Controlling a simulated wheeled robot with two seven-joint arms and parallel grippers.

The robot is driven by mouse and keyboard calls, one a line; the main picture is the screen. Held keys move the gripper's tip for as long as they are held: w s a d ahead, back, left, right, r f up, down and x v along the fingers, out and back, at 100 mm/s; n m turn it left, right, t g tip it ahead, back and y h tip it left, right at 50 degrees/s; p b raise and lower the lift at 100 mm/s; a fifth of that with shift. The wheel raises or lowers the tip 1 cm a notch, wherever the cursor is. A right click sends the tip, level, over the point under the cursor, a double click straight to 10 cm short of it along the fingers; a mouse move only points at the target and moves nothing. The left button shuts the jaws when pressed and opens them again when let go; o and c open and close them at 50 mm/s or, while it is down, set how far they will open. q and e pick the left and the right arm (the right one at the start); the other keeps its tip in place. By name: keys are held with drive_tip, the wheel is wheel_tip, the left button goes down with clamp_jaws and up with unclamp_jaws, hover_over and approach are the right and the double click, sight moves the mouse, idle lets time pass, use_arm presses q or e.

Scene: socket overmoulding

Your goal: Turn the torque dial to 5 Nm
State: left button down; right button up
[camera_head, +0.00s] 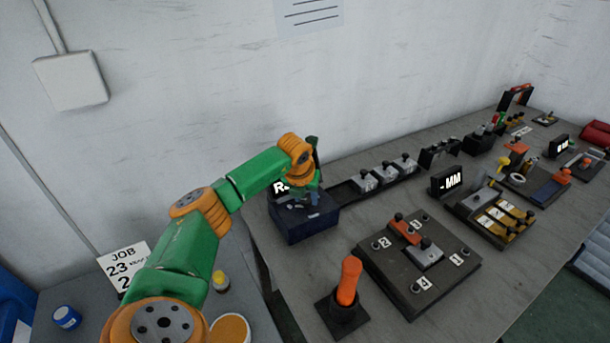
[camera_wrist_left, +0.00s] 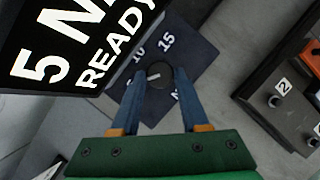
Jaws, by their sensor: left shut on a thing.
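The torque dial is a small dark round knob (camera_wrist_left: 154,75) on a dark blue unit, with the numbers 10 and 15 printed beside it in the left wrist view. My left gripper (camera_wrist_left: 157,80) is shut on the dial, one blue finger on each side. The unit's display (camera_wrist_left: 75,45) reads "5 N..." and "READY", its edge cut off by the frame. In the head view the dark blue unit (camera_head: 305,227) stands at the table's near left end, and my left gripper (camera_head: 303,198) is at its top. My right gripper is not in view.
A base with an orange-handled tool (camera_head: 347,285) stands right of the unit. Beyond it is a dark numbered plate (camera_head: 385,262). A row of grey blocks (camera_head: 384,173) runs along the back. A job card (camera_head: 122,265) stands at the left. Bare table lies between unit and plate.

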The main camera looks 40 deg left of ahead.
use_arm(q)
drive_tip(key=shift+r, duration=0.1)
idle(0.4)
drive_tip(key=shift+c, duration=2.1)
unclamp_jaws()
drive_tip(key=shift+w, duration=0.1)
drive_tip(key=b+v, duration=0.1)
drive_tip(key=v, duration=0.6)
